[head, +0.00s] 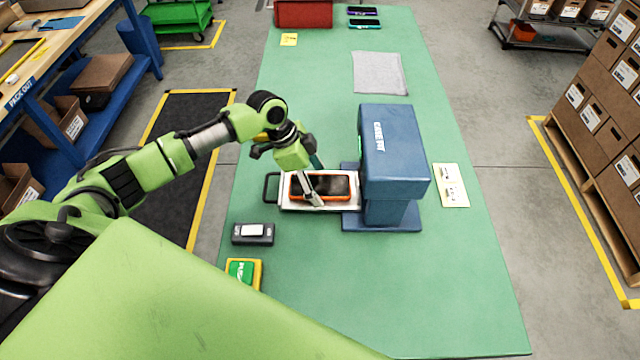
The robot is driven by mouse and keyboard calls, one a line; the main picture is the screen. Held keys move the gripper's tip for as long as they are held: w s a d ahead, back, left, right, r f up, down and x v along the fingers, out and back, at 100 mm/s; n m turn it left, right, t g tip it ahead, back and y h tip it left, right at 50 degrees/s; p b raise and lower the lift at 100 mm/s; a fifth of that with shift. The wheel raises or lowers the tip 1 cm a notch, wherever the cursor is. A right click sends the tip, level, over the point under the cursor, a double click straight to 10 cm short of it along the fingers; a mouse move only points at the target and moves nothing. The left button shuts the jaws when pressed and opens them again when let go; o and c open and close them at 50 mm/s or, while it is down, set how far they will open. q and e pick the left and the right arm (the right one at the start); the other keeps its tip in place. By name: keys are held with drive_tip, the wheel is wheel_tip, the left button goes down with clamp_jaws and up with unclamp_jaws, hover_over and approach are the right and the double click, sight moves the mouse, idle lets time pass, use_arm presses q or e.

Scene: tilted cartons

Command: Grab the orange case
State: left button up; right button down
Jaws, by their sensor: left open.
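The orange case (298,186) is a rectangular frame with a dark inside. It lies on a light metal tray (287,204) with a black handle on its left, beside the blue press-like machine (395,150). My left gripper (313,190) reaches in from the left and points down over the case, its fingers open. My right gripper is not in view.
A dark grey box with a white top (252,234) and a green-and-yellow item (243,272) lie on the green table (440,290) near its left edge. A label card (451,185) lies right of the machine. A grey cloth (380,73) and a red bin (303,13) lie farther back.

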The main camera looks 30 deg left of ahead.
use_arm(q)
drive_tip(key=shift+r, duration=0.1)
drive_tip(key=c, duration=1.4)
